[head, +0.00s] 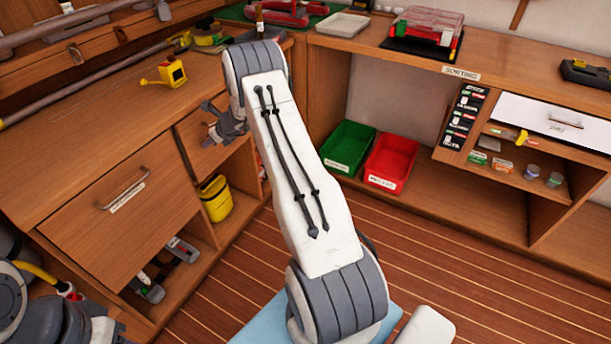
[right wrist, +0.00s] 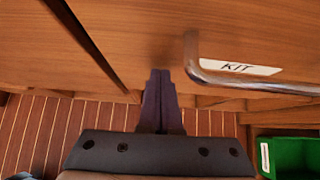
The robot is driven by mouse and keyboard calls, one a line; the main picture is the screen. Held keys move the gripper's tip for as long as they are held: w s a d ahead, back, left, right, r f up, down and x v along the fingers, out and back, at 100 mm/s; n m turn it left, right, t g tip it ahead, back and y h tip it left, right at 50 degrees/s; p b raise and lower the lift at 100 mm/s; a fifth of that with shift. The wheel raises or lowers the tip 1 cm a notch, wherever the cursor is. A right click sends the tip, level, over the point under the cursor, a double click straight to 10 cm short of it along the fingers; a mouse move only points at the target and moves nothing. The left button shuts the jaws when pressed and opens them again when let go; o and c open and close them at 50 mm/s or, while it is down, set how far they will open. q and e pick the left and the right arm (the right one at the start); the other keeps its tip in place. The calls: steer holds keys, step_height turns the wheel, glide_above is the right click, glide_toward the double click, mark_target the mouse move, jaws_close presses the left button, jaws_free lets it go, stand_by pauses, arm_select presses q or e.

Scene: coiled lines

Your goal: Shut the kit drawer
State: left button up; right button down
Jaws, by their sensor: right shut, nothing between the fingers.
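The kit drawer (right wrist: 275,45) has a wooden front, a metal bar handle (right wrist: 225,82) and a white KIT label (right wrist: 235,67) in the right wrist view. In the head view its front (head: 190,132) shows only partly, behind my right gripper and arm. My right gripper (right wrist: 160,74) is shut and empty, fingertips at the drawer front, left of the handle. I cannot tell whether they touch it. In the head view the right gripper (head: 211,138) is partly hidden by my own arm. How far the drawer stands out is unclear. My left gripper is not in view.
Left of it is a larger drawer (head: 110,235) with a handle. Below are open shelves with a yellow container (head: 216,198). A yellow tool (head: 171,73) lies on the bench.

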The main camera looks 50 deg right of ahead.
steer(key=shift+w+d+r, duration=0.1)
steer(key=shift+w+r, duration=0.1)
steer(key=shift+w, duration=0.45)
